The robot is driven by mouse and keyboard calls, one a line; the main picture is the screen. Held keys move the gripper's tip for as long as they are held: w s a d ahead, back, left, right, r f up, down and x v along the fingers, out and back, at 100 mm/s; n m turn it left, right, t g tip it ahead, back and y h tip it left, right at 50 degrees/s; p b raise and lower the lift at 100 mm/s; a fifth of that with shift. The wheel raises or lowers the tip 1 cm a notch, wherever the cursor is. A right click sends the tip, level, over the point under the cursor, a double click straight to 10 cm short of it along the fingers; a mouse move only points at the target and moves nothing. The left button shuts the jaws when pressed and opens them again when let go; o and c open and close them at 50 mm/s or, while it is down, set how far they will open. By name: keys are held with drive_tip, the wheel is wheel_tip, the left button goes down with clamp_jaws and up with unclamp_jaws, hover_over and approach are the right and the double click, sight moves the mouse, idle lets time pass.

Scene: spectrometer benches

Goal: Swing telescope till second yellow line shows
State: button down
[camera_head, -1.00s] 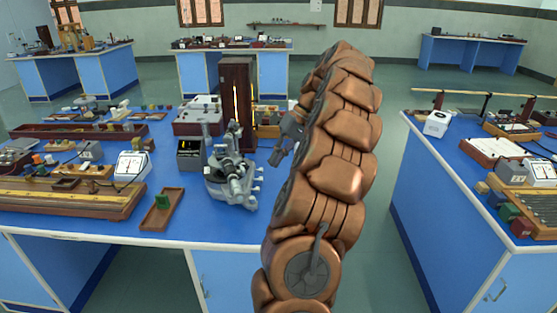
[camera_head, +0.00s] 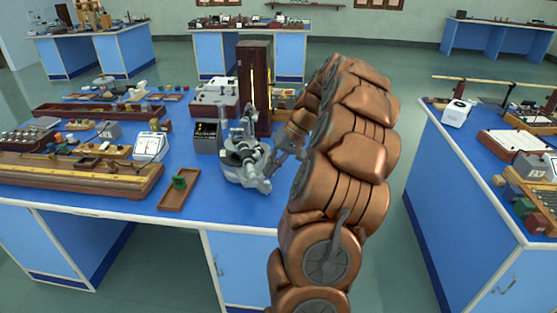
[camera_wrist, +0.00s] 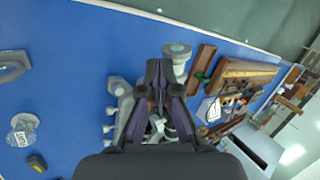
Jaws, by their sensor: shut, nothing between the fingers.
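The grey spectrometer (camera_head: 238,158) stands on the blue bench, left of my arm in the head view. Its tube with a pale end (camera_head: 260,184) points toward the bench's front edge; I take it for the telescope. My gripper (camera_head: 276,160) is shut and empty, right beside the spectrometer's right side. In the wrist view the fingers (camera_wrist: 160,66) are closed together beside a pale round tube end (camera_wrist: 177,48). I cannot tell whether they touch it. The fingers hide part of the instrument. A small dark display box (camera_head: 206,137) stands left of the spectrometer; its lines are too small to read.
A tall brown lamp housing (camera_head: 254,88) with a glowing slit stands behind the spectrometer. A brown tray (camera_head: 179,191) with a green piece and a white meter (camera_head: 151,147) lie to the left. Another bench (camera_head: 455,190) stands right, across open floor.

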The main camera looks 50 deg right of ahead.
drive_tip(key=shift+w+a+f, duration=0.25)
drive_tip(key=shift+w+a, duration=0.05)
drive_tip(key=shift+a, duration=0.15)
drive_tip(key=shift+f, duration=0.1)
drive_tip(key=shift+w+a+f+b, duration=0.1)
drive_tip(key=shift+w+a+b, duration=0.25)
drive_tip(key=shift+a+b, duration=0.25)
drive_tip(key=shift+d, duration=0.1)
drive_tip(key=s+f+v, duration=0.1)
drive_tip(key=v, duration=1.2)
drive_tip(key=shift+s+d+r+p, duration=0.2)
drive_tip(key=shift+d+p, duration=0.1)
drive_tip(key=shift+d, duration=0.2)
